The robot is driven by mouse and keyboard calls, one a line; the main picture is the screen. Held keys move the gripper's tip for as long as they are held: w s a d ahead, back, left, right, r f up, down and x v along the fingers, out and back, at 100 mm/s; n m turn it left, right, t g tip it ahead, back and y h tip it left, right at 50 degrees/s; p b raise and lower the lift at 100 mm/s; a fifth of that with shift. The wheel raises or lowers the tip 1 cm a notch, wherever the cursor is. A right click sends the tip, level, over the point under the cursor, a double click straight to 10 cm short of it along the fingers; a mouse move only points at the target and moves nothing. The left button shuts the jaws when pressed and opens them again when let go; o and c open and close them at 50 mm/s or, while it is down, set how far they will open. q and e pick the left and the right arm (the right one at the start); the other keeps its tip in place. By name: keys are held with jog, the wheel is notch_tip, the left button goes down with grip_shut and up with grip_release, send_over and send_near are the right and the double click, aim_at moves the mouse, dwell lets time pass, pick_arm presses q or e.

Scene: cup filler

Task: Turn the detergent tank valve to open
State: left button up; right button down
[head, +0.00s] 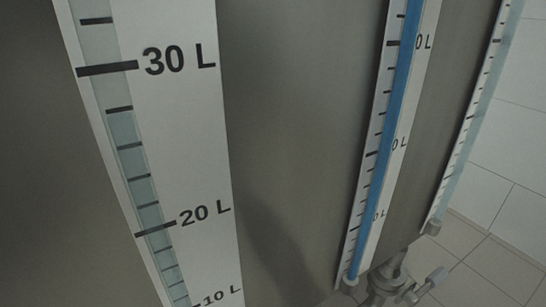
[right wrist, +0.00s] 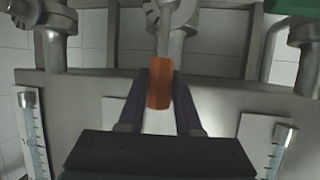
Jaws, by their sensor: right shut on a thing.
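An orange valve handle (right wrist: 160,84) shows in the middle of the right wrist view, below a metal valve body (right wrist: 172,18). My right gripper (right wrist: 161,92) is shut on this handle, with one dark finger on each side of it. No label shows which tank this valve belongs to. In the head view, a metal valve with a pale handle (head: 432,281) shows low at the right, under the gauge with blue liquid (head: 385,150). Neither gripper shows in the head view.
A large level gauge (head: 185,110) marked in litres fills the left of the head view, and a third gauge (head: 470,120) is at the right. In the right wrist view, metal pipes (right wrist: 55,45) and a green part (right wrist: 292,6) flank the valve. Tiled floor (head: 490,265) shows at right.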

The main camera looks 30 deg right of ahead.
jog(key=shift+s+a+f, duration=0.1)
jog(key=shift+f, duration=0.05)
dwell(0.3)
jog(key=c, duration=0.6)
grip_release()
jog(key=shift+a, duration=0.1)
jog(key=shift+s+r+p, duration=0.3)
jog(key=p+v, duration=0.3)
jog(key=v, duration=0.6)
jog(key=shift+p, duration=0.35)
jog(key=shift+s, duration=0.1)
